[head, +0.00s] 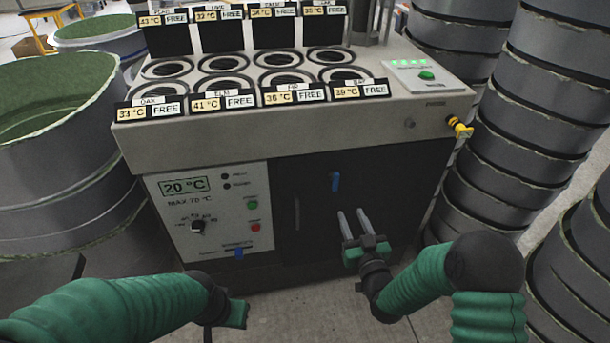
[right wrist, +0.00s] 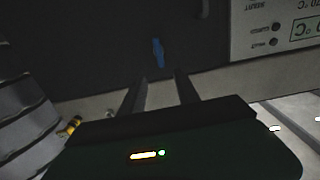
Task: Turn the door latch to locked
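The door latch is a small blue handle (head: 336,181) on the dark door (head: 310,215) at the front of the machine. It hangs about vertical in the head view, and it also shows in the right wrist view (right wrist: 158,52). My right gripper (head: 352,214) is below the latch and apart from it. Its two fingers are spread with nothing visible between them; they also show in the right wrist view (right wrist: 160,82), pointing toward the latch. My left gripper (head: 240,313) is low at the left, apart from the machine; its fingers cannot be made out.
A yellow valve (head: 460,128) sticks out at the right corner. Stacked grey drums (head: 515,150) stand close on the right, a large one (head: 60,150) on the left.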

